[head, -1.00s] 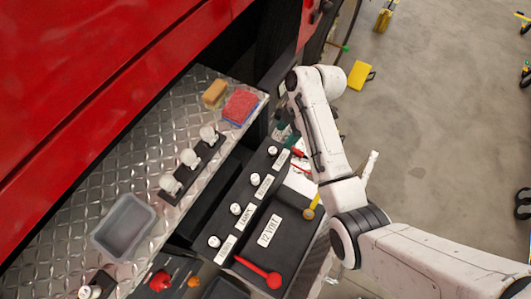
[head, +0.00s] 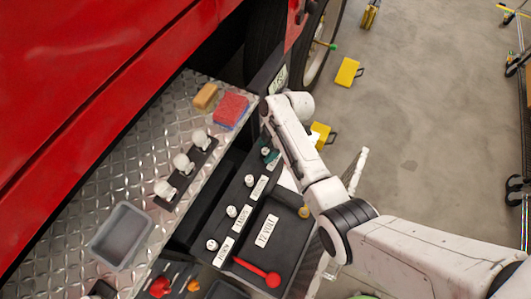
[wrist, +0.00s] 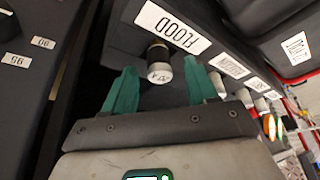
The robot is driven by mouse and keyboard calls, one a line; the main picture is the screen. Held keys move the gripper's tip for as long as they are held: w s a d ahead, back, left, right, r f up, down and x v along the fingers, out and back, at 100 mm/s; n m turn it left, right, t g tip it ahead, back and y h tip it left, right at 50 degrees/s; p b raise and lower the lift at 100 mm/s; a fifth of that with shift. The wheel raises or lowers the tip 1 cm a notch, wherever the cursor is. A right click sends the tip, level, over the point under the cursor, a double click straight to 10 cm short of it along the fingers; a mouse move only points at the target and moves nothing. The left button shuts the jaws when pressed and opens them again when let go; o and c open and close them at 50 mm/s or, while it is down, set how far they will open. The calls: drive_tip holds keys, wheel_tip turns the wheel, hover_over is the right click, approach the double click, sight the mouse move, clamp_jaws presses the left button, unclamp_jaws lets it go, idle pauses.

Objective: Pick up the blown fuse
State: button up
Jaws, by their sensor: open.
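A row of white-capped fuses stands on the dark fuse panel (head: 290,232) in the head view, each beside a white label. The far-end fuse (wrist: 159,68), by the upside-down FLOOD label (wrist: 173,26), shows a pale end and a dark, blackened-looking body in the wrist view. My gripper (wrist: 160,64) has green fingers spread apart, one on each side of this fuse. I see gaps between fingers and fuse. In the head view my gripper (head: 269,155) is at the panel's far end, partly hidden by my arm. Other fuses (wrist: 245,97) stand to the right.
The tread-plate step (head: 85,238) holds a grey bin (head: 121,236), a rack of several white bulb-like pieces (head: 183,163), a red-blue sponge (head: 230,110) and a tan block (head: 205,96). A red lever (head: 258,271) lies on the panel. Yellow chocks (head: 348,71) stand on open floor.

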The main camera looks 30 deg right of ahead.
drive_tip(key=shift+c, duration=0.4)
clamp_jaws()
